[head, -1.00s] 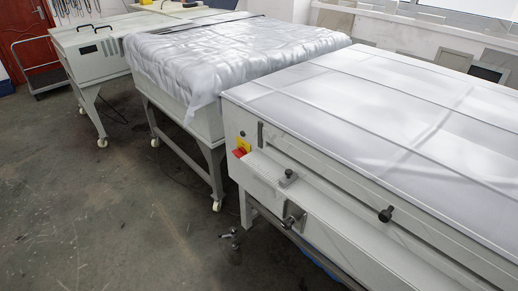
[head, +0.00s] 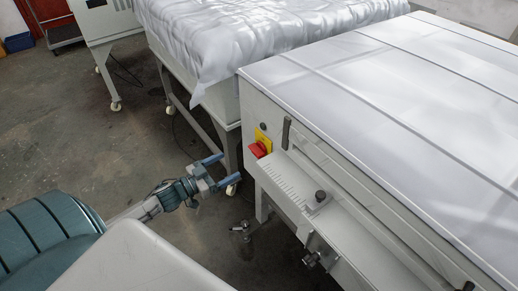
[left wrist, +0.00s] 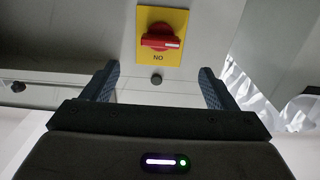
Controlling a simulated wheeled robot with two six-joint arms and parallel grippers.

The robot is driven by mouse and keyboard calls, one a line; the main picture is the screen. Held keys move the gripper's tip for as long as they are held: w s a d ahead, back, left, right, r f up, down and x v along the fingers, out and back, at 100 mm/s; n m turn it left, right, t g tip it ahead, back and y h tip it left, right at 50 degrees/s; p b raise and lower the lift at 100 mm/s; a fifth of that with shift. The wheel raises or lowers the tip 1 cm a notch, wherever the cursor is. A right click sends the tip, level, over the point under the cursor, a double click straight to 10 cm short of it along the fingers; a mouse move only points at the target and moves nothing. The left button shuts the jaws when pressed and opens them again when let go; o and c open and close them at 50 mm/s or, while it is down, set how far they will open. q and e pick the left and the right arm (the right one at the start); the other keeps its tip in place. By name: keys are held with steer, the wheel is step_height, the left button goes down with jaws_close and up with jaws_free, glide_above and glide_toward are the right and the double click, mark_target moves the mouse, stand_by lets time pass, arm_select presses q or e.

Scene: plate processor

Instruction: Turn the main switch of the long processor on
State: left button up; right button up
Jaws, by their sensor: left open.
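The main switch is a red rotary knob (head: 258,149) on a yellow plate (head: 263,139), on the end face of the long processor (head: 252,105). In the left wrist view the red knob (left wrist: 161,38) lies roughly crosswise, with a white mark at its right end. The letters "NO" show on the yellow plate (left wrist: 178,18) below the knob. My left gripper (head: 215,169) is open and empty, to the left of the switch and apart from it. In the left wrist view its two fingers (left wrist: 158,85) are spread, with the knob ahead between their lines. My right gripper is not in view.
A ledge with a black knob (head: 320,196) runs along the processor's side. A plastic-covered table (head: 200,75) stands behind. Open floor (head: 100,150) lies to the left.

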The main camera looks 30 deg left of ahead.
mark_target(253, 153)
arm_select(q)
steer(key=p+x, duration=0.2)
steer(key=x, duration=0.7)
steer(key=shift+w+d+r, duration=0.1)
steer(key=shift+w, duration=0.35)
steer(key=shift+d, duration=0.1)
steer(key=shift+c, duration=0.2)
steer(key=c, duration=1)
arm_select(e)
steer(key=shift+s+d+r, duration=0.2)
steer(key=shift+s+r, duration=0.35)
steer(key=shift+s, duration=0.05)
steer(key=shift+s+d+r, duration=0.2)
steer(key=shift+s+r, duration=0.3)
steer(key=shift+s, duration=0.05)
